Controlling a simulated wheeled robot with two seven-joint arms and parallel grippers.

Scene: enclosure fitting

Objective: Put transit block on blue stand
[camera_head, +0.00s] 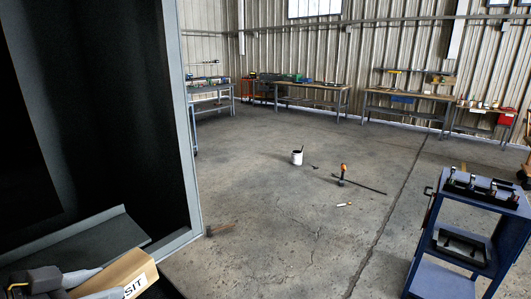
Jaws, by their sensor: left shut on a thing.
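The transit block (126,269) is a tan block at the bottom left, with a white label whose visible letters read "SIT". My left gripper (97,284) is shut on it, one grey finger along its upper side and one along its near side. The block is tilted, and its lower part is cut off by the picture edge. A blue stand (448,219) with shelves stands at the far right on the floor, well away from the block. My right gripper is not in view.
A dark open enclosure (187,120) with a grey frame fills the left, right behind the block. Black fixtures (480,188) occupy the stand's top. A white bucket (297,157) and an orange-handled tool (343,172) are on the floor.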

